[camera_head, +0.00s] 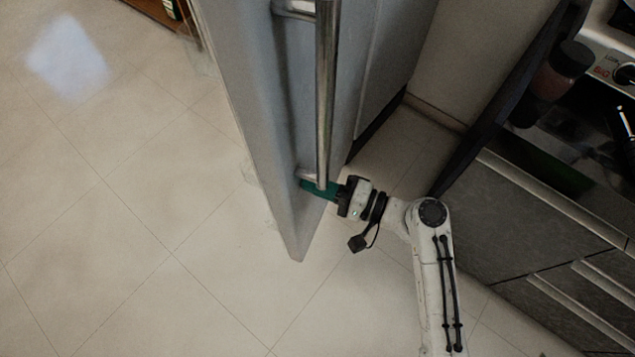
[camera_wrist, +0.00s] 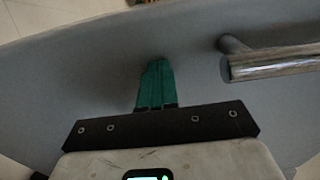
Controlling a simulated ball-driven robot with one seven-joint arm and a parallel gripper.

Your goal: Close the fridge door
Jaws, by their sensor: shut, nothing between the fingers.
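The fridge door (camera_head: 261,105) stands open in the head view, a grey slab seen from above with its lower corner toward the bottom of the picture. Its metal bar handle (camera_head: 326,95) runs along the outer face, and the handle's end shows in the wrist view (camera_wrist: 275,62). My gripper (camera_head: 308,187) has green fingers, shut and empty. They lie by the lower end of the handle, close against the door face. In the wrist view the fingers (camera_wrist: 157,68) point at the grey door panel (camera_wrist: 80,70), left of the handle. Whether the tips touch the panel is unclear.
The fridge body (camera_head: 390,60) is right of the door. A dark counter with drawers (camera_head: 560,215) and a stove knob (camera_head: 625,74) stand at the right. A dark-lidded jar (camera_head: 560,70) sits near the counter edge. The tiled floor (camera_head: 130,200) left of the door is clear.

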